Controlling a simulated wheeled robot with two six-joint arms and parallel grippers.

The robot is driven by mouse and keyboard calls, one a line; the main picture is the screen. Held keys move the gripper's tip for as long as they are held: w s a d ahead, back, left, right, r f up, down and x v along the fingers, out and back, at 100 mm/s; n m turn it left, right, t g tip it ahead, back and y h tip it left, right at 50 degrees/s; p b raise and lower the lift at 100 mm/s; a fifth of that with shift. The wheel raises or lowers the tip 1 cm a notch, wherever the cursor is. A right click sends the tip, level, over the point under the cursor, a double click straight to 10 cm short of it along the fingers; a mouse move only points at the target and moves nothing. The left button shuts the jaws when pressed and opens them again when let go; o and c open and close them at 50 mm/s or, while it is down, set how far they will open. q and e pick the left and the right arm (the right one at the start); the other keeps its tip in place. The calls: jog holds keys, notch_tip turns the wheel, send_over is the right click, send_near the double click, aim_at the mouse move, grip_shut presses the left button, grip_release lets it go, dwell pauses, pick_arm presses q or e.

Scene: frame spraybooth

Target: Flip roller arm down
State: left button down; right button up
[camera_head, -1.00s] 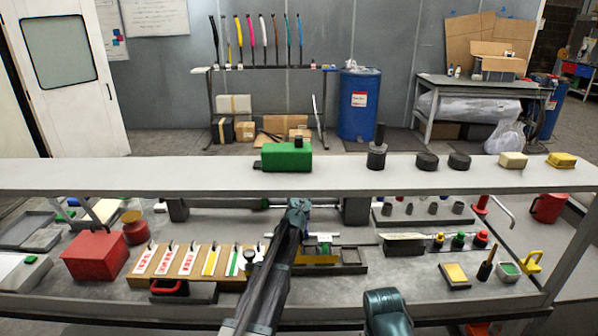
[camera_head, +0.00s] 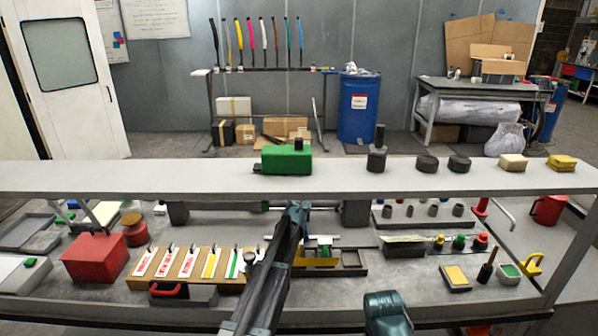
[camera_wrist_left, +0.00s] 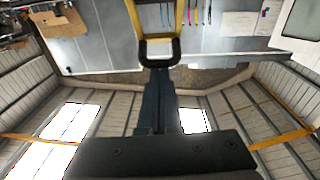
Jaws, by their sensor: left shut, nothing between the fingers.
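My left arm reaches up the middle of the head view, its far end at the shelf's front edge; its fingertips are hidden there. In the left wrist view my left gripper (camera_wrist_left: 160,95) is shut, with nothing visible between its fingers. A U-shaped frame with yellow sides and a black crosspiece (camera_wrist_left: 160,41) lies at the fingertips. It may be the roller arm; I cannot tell whether the fingers touch it.
A long grey shelf (camera_head: 200,180) spans the view above the bench, carrying a green block (camera_head: 287,160) and dark cylinders. The bench is crowded around my arm.

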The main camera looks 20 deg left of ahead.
pick_arm(q)
jog(key=shift+w+a+f+b, duration=0.3)
jog(key=shift+w+f+b, duration=0.05)
jog(key=shift+w, duration=0.65)
jog(key=shift+w+a+f+b, duration=0.25)
jog(key=shift+w+f+b, duration=0.15)
jog(key=shift+w, duration=0.65)
jog(key=shift+w+a+f+b, duration=0.3)
jog(key=shift+w+f, duration=0.05)
jog(key=shift+w, duration=0.65)
pick_arm(e)
jog(key=shift+f, duration=1.1)
